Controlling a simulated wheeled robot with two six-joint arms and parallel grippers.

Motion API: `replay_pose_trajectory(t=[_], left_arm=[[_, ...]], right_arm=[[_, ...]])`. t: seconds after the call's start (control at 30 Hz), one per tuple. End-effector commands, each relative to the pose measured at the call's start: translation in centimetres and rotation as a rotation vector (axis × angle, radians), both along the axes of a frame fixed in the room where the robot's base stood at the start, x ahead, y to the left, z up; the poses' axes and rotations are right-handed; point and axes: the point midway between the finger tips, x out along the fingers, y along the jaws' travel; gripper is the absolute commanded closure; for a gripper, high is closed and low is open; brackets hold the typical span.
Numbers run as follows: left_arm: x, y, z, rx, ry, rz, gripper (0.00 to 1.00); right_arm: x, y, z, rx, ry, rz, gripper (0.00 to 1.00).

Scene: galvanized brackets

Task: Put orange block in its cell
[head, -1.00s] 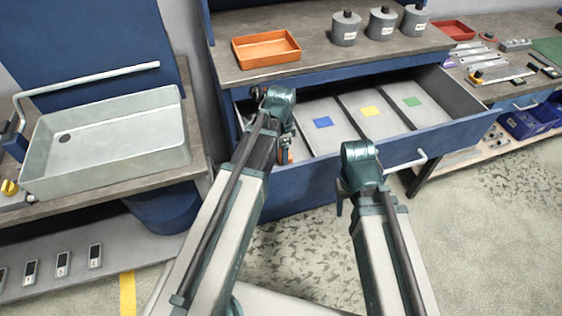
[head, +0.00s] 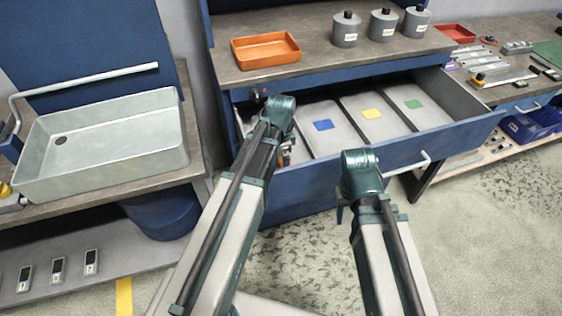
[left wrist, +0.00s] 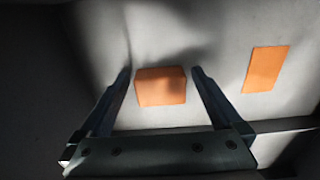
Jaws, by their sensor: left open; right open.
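The orange block (left wrist: 161,86) lies on a pale grey floor in the left wrist view. A flat orange patch (left wrist: 265,69) is on the same floor to its right. My left gripper (left wrist: 160,70) is open, its fingers on either side of the block with a small gap at each. In the head view my left arm hides most of that gripper and the drawer's leftmost cell. My right gripper (head: 340,212) hangs in front of the drawer, mostly hidden behind its own wrist, with nothing seen in it.
The open blue drawer (head: 300,190) has cells with a blue patch (head: 324,125), a yellow patch (head: 372,114) and a green patch (head: 413,104). An orange tray (head: 266,50) and grey canisters (head: 383,27) stand on the worktop above. A sink basin (head: 100,150) is at left.

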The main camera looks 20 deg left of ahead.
Motion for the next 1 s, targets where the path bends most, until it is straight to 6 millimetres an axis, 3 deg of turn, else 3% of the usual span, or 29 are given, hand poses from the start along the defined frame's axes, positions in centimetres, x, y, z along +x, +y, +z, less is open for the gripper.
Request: replay_pose_trajectory(t=[0.37,1.0], left_arm=[[0.0,0.0,2.3,0.0,0.0,0.0,0.0],[0.0,0.0,11.6,0.0,0.0,0.0,0.0]], right_arm=[[0.0,0.0,2.3,0.0,0.0,0.0,0.5],[0.0,0.0,11.6,0.0,0.0,0.0,0.5]])
